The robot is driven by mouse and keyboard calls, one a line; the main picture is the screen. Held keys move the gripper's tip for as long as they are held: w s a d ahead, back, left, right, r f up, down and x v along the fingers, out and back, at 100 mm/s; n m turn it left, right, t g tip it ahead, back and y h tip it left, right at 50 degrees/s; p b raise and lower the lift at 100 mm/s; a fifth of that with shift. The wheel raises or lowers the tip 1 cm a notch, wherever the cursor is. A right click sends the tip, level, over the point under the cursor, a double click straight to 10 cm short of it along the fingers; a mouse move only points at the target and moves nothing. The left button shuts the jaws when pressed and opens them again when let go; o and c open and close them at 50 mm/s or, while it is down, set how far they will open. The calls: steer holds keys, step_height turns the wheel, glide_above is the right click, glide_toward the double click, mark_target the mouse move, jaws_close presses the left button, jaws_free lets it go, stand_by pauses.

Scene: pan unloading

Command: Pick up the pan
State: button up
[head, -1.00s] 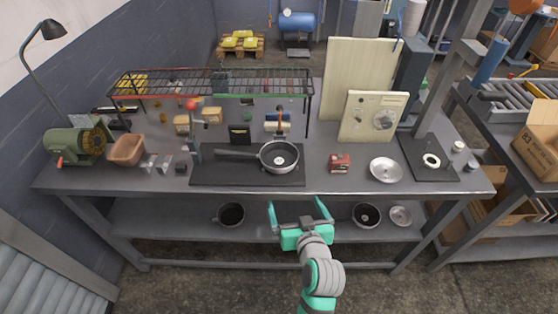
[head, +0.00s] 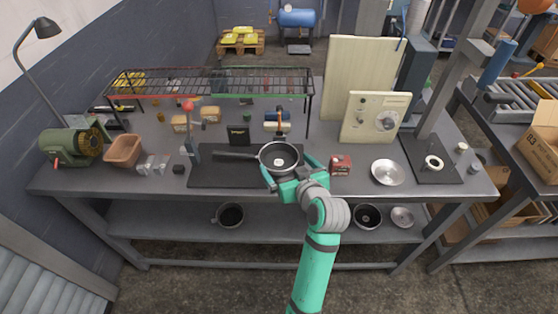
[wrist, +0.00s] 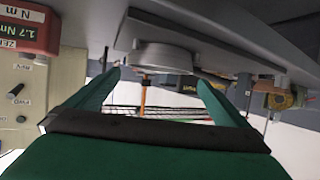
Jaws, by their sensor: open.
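A dark frying pan (head: 279,157) with a pale disc inside sits on a black mat (head: 230,178) on the workbench, its handle pointing left. My gripper (head: 289,170) is open at the pan's near side, with one finger at its near left and the other at its right. In the upside-down wrist view, the pan (wrist: 165,55) shows as a grey round wall just ahead, between the two spread fingers of my gripper (wrist: 162,80). I cannot tell whether a finger touches it.
A red meter box (head: 341,164) stands close to the right of my gripper, with a silver round lid (head: 388,172) beyond it. A wire rack (head: 215,82) spans the back of the bench. Other pans sit on the lower shelf (head: 290,225).

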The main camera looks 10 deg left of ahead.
mark_target(281, 166)
steer(key=shift+x, duration=2.85)
steer(key=shift+c, duration=0.6)
steer(key=c, duration=1)
steer(key=shift+r, duration=0.2)
